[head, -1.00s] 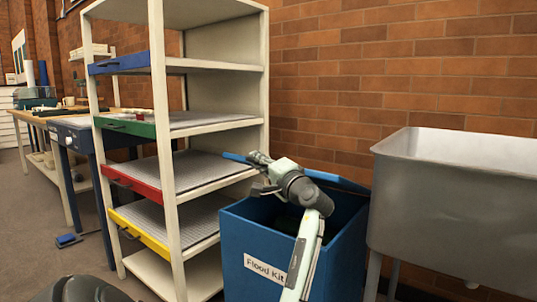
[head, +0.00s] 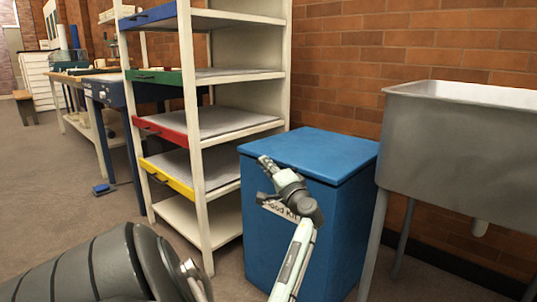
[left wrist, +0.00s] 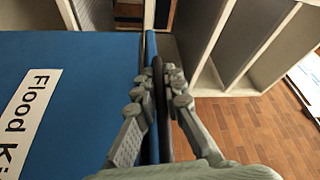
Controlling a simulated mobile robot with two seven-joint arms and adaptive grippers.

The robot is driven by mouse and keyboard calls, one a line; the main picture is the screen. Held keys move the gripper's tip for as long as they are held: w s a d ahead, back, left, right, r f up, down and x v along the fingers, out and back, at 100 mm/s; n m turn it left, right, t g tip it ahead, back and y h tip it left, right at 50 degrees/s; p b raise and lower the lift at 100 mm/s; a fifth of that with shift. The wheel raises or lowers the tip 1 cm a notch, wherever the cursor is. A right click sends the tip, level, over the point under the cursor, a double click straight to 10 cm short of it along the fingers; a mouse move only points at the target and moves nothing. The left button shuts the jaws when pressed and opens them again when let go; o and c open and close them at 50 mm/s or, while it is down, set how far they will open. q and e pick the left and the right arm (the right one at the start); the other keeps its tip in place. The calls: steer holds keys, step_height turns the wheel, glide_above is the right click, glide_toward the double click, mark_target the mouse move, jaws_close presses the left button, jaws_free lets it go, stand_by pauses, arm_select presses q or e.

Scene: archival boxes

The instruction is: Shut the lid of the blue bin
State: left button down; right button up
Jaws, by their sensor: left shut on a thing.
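The blue bin (head: 340,235) stands on the floor between the shelf rack and the metal sink. Its blue lid (head: 315,150) lies flat over the top, with no visible gap. My left gripper (head: 264,178) is at the bin's upper front, near the front left corner, and partly hides the white label. In the left wrist view its fingers (left wrist: 160,85) are closed around the thin lid edge (left wrist: 151,50), one on each side. The labelled front face (left wrist: 75,110) fills the left of that view. My right gripper does not show.
The shelf rack (head: 196,130) with coloured drawer fronts stands close on the bin's left. The grey metal sink (head: 440,140) stands close on its right. A brick wall (head: 345,70) is behind. Open floor (head: 70,220) lies to the left.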

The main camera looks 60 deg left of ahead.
arm_select(q)
steer(key=shift+s+f, duration=0.25)
steer(key=shift+f, duration=0.8)
steer(key=c, duration=1.9)
jaws_free()
step_height(320, 180, up, 10)
steer(key=shift+r, duration=0.2)
steer(key=shift+d, duration=0.1)
